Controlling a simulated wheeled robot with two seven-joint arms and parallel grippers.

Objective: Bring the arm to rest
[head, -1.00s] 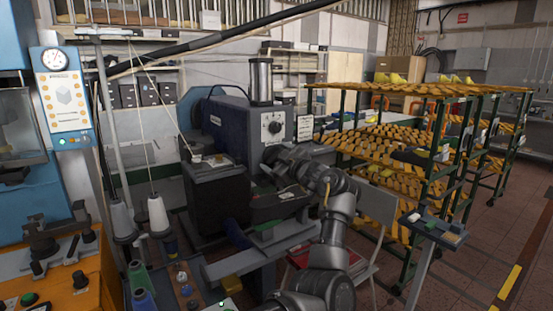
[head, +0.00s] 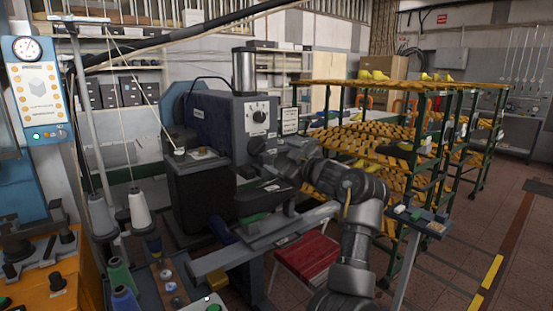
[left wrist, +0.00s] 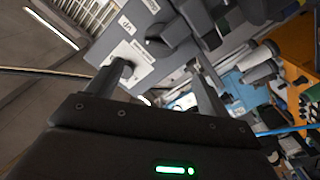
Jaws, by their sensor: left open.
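My left arm (head: 358,215) rises from the bottom of the head view and bends left, dark grey. Its left gripper (head: 262,152) points at the front of the dark blue machine (head: 215,125), beside its dial; the fingers are small and hard to separate there. In the left wrist view my left gripper (left wrist: 158,78) has its two dark fingers well apart, with nothing held between them. A grey machine panel with a white label (left wrist: 128,52) shows beyond the fingers. My right gripper is not in view.
A green-framed rack (head: 400,130) with orange shelves stands to the right. A red-topped stool (head: 308,257) and a small stand (head: 418,220) are near the arm. Thread cones (head: 139,208) and an orange machine (head: 60,285) are at left. The floor at right is clear.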

